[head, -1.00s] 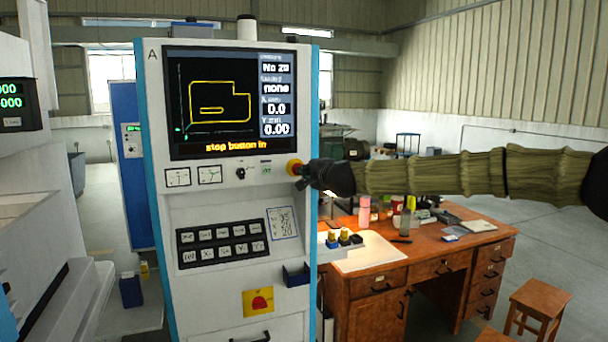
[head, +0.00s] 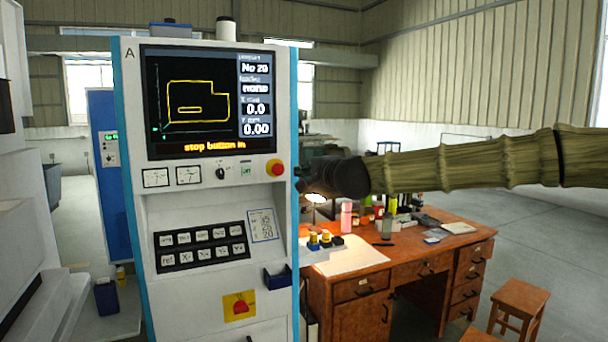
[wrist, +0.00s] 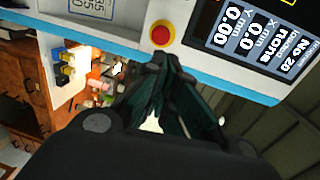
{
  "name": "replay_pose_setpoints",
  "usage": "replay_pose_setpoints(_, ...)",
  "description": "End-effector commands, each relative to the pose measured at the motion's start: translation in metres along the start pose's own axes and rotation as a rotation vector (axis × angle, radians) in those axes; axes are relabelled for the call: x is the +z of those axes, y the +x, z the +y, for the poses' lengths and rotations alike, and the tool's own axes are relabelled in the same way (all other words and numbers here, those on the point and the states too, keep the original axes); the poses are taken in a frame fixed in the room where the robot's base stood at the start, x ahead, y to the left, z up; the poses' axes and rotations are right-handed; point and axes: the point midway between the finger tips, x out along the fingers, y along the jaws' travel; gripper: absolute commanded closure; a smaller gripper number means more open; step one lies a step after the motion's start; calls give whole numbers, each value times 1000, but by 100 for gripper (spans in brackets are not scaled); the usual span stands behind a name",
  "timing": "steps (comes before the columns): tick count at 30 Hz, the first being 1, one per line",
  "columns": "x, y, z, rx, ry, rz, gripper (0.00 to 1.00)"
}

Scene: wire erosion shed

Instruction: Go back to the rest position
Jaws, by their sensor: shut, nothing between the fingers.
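My gripper (head: 303,180) is just right of the control cabinet (head: 147,280) in the head view, at the end of my sleeved arm. It is shut and empty, and in the wrist view its fingers (wrist: 156,62) meet just below the red stop button (wrist: 162,34). The cabinet's screen (head: 205,100) reads "stop button in". No rest position is marked in the frames.
A wooden desk (head: 350,290) with bottles, papers and small items stands right of the cabinet, below my arm. A stool (head: 518,300) is at the lower right. Open floor lies behind the desk. A white machine (head: 25,230) stands at the left.

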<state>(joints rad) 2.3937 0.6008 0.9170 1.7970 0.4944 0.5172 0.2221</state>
Motion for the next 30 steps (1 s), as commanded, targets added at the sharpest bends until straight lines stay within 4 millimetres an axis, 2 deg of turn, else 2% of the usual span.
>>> replay_pose_setpoints(9,0,0,2,3,-1,1,100)
replay_pose_setpoints(11,1,2,10,12,-7,-1,100)
replay_pose_setpoints(13,5,5,28,34,-23,-4,100)
replay_pose_setpoints(17,15,14,88,102,-77,-15,100)
replay_pose_setpoints(22,30,17,186,215,-164,-38,100)
replay_pose_setpoints(26,41,11,260,301,-233,-63,100)
replay_pose_setpoints(30,51,-4,339,394,-305,-97,100)
